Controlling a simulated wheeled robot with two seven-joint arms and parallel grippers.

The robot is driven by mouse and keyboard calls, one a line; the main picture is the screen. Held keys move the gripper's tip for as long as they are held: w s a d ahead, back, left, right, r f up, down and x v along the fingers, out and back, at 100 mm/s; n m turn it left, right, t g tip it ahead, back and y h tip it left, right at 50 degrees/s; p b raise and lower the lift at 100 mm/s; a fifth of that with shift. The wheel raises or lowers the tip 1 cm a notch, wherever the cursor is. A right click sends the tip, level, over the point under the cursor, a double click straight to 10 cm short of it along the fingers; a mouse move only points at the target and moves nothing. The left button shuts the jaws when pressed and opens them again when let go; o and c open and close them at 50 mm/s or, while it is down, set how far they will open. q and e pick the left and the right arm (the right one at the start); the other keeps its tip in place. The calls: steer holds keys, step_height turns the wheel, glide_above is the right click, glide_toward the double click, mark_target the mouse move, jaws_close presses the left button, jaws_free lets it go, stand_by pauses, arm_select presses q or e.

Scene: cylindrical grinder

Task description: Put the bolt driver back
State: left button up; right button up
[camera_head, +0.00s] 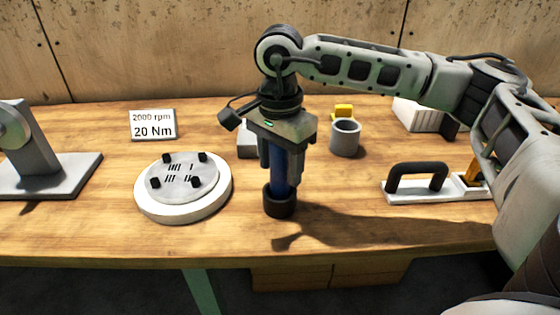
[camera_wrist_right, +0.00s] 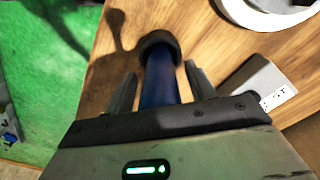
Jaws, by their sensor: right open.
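The bolt driver appears to be the upright blue cylinder (camera_head: 279,178) with a wide black collar (camera_head: 279,204) at its lower end. It stands near the table's front edge. Its upper part is hidden by my right gripper (camera_head: 281,166), which points down from above. In the right wrist view the blue cylinder (camera_wrist_right: 159,84) lies between the two grey fingers of my right gripper (camera_wrist_right: 160,72). The fingers are open, one on each side, with visible gaps. My left gripper is not in view.
A round white plate (camera_head: 222,200) with several black pegs stands to the left, before a "2000 rpm 20 Nm" sign (camera_head: 153,125). A grey cup (camera_head: 345,138) stands behind right. A black-handled white fixture (camera_head: 408,190) is at right, a grey stand (camera_head: 45,175) far left.

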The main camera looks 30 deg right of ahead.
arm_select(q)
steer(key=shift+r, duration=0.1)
arm_select(e)
steer(key=shift+r, duration=0.15)
steer(key=shift+r, duration=0.2)
step_height(320, 180, up, 12)
steer(key=shift+f, duration=0.15)
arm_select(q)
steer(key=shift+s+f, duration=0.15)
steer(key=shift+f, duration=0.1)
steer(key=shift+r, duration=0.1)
